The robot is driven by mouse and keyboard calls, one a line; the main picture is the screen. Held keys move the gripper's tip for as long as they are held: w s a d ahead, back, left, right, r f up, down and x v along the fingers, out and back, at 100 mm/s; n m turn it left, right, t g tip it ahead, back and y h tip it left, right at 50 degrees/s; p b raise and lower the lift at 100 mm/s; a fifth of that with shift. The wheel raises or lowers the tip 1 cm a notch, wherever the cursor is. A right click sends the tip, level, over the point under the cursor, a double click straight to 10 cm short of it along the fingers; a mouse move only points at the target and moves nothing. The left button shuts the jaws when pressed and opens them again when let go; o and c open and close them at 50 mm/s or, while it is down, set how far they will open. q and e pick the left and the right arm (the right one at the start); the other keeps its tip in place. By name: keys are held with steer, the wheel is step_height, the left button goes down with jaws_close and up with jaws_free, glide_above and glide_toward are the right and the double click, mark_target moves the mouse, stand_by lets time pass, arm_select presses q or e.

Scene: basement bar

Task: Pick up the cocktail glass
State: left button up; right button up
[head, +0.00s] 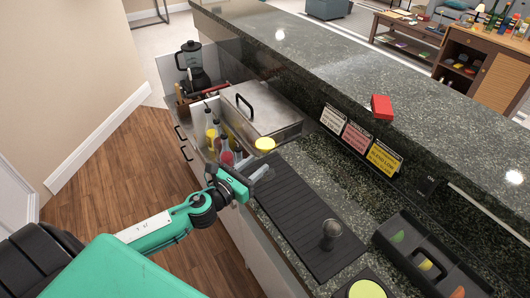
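A round yellow top (264,143), which looks like a drink in a cocktail glass seen from above, is at the far left end of the black bar mat (292,208). Its stem and foot cannot be made out. My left gripper (262,172) is just below it in the picture, over the counter's near edge, pointing toward the mat. Its fingers are small and pale here, and I cannot tell whether they are open or touch the glass. A similar yellow round top (367,289) is at the bottom edge on a dark square. My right gripper is out of view.
A metal shaker or tool (331,232) stands on the mat. A steel-lidded bin (262,108), bottles (226,150) and a blender (190,62) are at the left. A black garnish tray (425,262) is at the right. A raised granite ledge (330,65) runs behind.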

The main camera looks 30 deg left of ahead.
mark_target(264, 157)
arm_select(q)
steer(key=shift+x, duration=0.75)
steer(key=shift+w+r, duration=0.1)
steer(key=shift+w, duration=0.2)
steer(key=x, duration=0.1)
steer(key=p+x, duration=0.2)
steer(key=x, duration=0.1)
steer(key=shift+w+a+r, duration=0.1)
steer(key=shift+r, duration=0.15)
steer(key=shift+w+f, duration=0.1)
steer(key=shift+w, duration=0.3)
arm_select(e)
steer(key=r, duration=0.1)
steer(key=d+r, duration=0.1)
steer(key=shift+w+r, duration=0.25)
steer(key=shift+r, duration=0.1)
arm_select(q)
jaws_close()
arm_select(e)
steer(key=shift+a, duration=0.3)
